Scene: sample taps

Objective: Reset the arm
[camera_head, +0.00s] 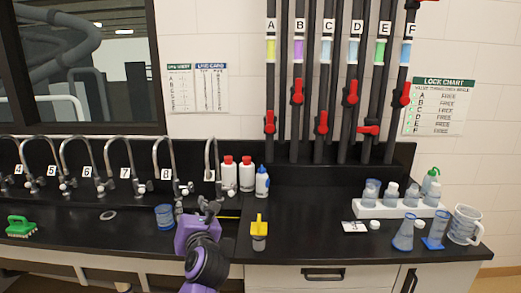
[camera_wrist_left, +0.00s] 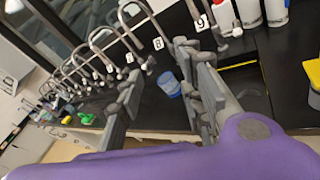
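My left gripper (camera_head: 198,210) is a grey two-finger gripper on a purple and black arm, held above the front of the black counter. In the left wrist view its fingers (camera_wrist_left: 165,95) stand wide apart with nothing between them. A blue-tinted beaker (camera_head: 164,217) stands on the counter just left of the gripper; it also shows in the left wrist view (camera_wrist_left: 170,84), behind the gap between the fingers. A yellow-topped container (camera_head: 259,232) stands right of the gripper, apart from it. My right gripper is in neither view.
Numbered taps (camera_head: 121,170) line the back of the counter (camera_head: 330,200). White bottles (camera_head: 246,174) stand behind the gripper. A white rack (camera_head: 400,208) with bottles, flasks and a measuring jug (camera_head: 464,226) are at right. A green brush (camera_head: 20,227) lies at left. The middle right counter is clear.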

